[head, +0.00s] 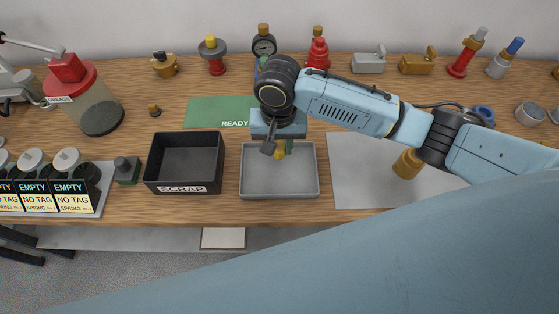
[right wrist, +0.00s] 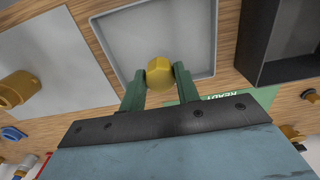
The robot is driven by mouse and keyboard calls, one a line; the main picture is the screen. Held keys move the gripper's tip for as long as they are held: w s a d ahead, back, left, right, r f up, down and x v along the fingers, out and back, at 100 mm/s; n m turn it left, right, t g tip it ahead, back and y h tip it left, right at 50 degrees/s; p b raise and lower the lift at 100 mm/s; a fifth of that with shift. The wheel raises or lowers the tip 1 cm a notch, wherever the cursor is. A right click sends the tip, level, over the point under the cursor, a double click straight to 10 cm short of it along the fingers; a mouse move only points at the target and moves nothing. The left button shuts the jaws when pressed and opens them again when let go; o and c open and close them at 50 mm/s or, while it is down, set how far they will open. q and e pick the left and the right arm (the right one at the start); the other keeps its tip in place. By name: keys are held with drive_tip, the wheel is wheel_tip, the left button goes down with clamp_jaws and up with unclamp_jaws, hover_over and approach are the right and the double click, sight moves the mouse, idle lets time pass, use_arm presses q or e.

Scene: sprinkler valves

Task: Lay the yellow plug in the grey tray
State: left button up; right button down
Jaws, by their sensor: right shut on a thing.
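The yellow plug (right wrist: 160,72) is a small faceted yellow piece between the green fingertips of my right gripper (right wrist: 160,84), which is shut on it. I cannot tell whether the plug touches the tray floor. My left gripper is not in view.
A black SCRAP box (head: 183,187) stands left of the tray. A green READY mat (head: 215,110) lies behind it, partly hidden by my arm. A pale sheet (head: 350,175) lies to the right. Bottles labelled EMPTY (head: 72,185) stand far left; valves and fittings line the back.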

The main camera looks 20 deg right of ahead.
sight(279, 146)
wheel_tip(279, 146, down, 3)
drive_tip(key=shift+f, duration=0.65)
wheel_tip(279, 146, down, 3)
drive_tip(key=shift+f+b, duration=0.15)
drive_tip(key=shift+b, duration=0.3)
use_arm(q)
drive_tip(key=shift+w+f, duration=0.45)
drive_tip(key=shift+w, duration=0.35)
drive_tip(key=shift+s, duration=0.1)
use_arm(e)
drive_tip(key=c, duration=1)
unclamp_jaws()
drive_tip(key=shift+c, duration=0.2)
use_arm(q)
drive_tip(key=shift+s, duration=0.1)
use_arm(e)
drive_tip(key=shift+d, duration=0.1)
use_arm(q)
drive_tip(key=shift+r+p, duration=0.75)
drive_tip(key=shift+p, duration=0.05)
use_arm(e)
wheel_tip(279, 146, up, 12)
drive_tip(key=shift+r, duration=0.1)
